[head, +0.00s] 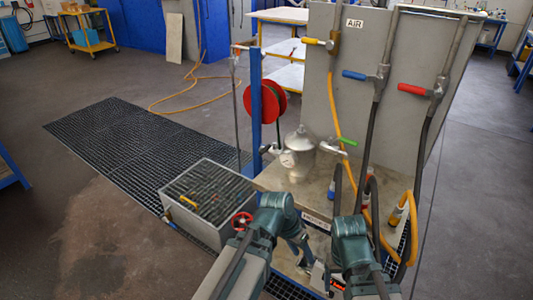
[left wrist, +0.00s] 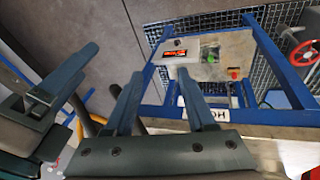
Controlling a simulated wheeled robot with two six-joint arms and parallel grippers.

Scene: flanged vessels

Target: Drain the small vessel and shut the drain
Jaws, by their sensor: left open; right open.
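A small silver vessel (head: 299,158) with a domed lid stands on the bench top. A round gauge (head: 288,159) is at its left side. A red handwheel (head: 242,221) sits at the bench's front left; a red handwheel also shows in the left wrist view (left wrist: 303,55). I cannot tell which valve is the drain. My left gripper (head: 304,264) is open and empty, low in front of the bench; its spread fingers show in the left wrist view (left wrist: 160,76). My right gripper (head: 333,284) is open to its right, partly hidden by its arm.
A grey grate-topped box (head: 190,226) stands left of the bench, with small yellow and red items on top. A panel (head: 352,70) carries yellow, blue and red valve handles and hanging hoses. A control box (left wrist: 207,58) has a red display.

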